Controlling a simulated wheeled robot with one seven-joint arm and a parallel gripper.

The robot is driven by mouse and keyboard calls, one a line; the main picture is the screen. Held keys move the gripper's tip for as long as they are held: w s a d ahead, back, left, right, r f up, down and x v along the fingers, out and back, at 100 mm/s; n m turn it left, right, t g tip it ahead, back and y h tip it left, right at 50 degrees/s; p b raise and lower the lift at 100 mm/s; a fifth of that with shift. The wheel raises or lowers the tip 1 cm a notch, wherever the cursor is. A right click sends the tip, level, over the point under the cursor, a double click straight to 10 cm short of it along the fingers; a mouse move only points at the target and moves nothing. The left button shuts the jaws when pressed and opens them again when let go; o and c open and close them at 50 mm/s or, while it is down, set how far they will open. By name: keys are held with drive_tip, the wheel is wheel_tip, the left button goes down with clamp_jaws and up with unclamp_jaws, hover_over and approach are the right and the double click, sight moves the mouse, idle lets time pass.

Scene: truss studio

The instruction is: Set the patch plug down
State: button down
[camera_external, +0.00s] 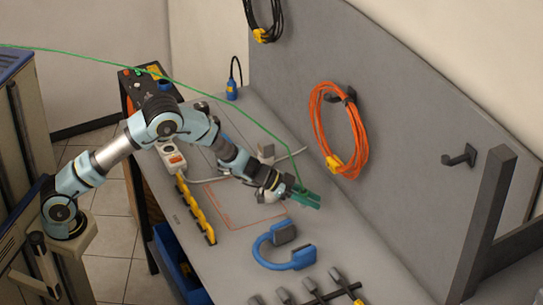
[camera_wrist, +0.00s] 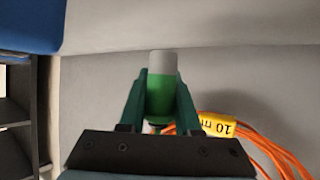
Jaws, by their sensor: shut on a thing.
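The patch plug (camera_wrist: 162,97) is green with a pale grey end in the wrist view. It sits between the two dark green fingers of my gripper (camera_wrist: 161,84), which is shut on it. In the external view my gripper (camera_external: 306,199) is above the grey bench (camera_external: 350,240), near the upright panel. The plug is hard to tell from the fingers there. A thin green cable (camera_external: 225,108) runs from the gripper up and left, past my arm. I cannot tell the exact height of the plug over the bench.
An orange outline (camera_external: 243,224) marks the bench left of my gripper, beside a yellow-black strip (camera_external: 196,210). Blue ear defenders (camera_external: 272,254) and several dark tools (camera_external: 310,292) lie nearer. An orange cable coil (camera_external: 318,128) hangs on the grey panel (camera_external: 400,110); its yellow tag (camera_wrist: 216,125) shows below.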

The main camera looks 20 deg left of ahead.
sight(311, 221)
drive_tip(key=shift+f+p, duration=0.6)
drive_tip(key=shift+f, duration=2.1)
drive_tip(key=shift+f, duration=0.15)
drive_tip(key=c, duration=0.6)
unclamp_jaws()
